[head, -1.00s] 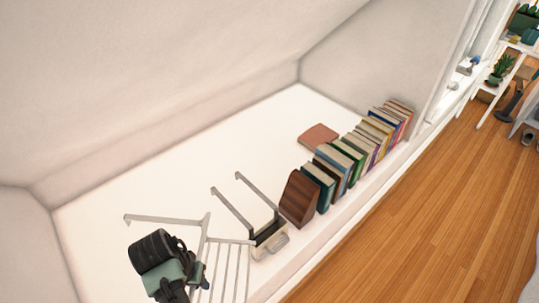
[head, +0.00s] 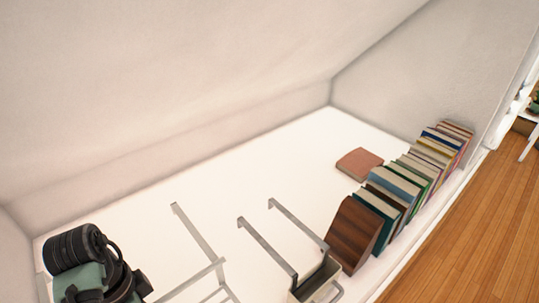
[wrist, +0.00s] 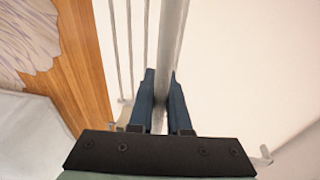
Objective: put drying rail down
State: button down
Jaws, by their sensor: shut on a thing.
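The drying rail (head: 190,281) is a pale grey metal frame with thin parallel bars and a flat hooked arm (head: 195,232). In the head view it shows at the bottom, over the white ledge, partly cut off by the frame edge. In the wrist view, my gripper (wrist: 161,98) has its two dark blue fingers closed on either side of the rail's thicker tube (wrist: 172,35). Thin bars (wrist: 128,45) run to the left of it. In the head view the fingertips are hidden or out of frame. I cannot tell whether the rail touches the ledge.
A metal holder (head: 313,282) with two long arms lies right of the rail, close to it. A brown wooden bookend (head: 353,234) and a row of books (head: 405,190) line the front edge. A reddish book (head: 359,162) lies flat behind. The white ledge (head: 120,220) is clear at the back left.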

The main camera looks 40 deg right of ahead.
jog(key=shift+w+a+b, duration=0.25)
jog(key=shift+b, duration=0.5)
jog(key=shift+s+g, duration=0.2)
jog(key=shift+g, duration=0.1)
notch_tip(320, 180, down, 10)
jog(key=b, duration=0.4)
jog(key=shift+b, duration=0.3)
jog(key=c, duration=0.9)
grip_release()
jog(key=shift+o, duration=0.2)
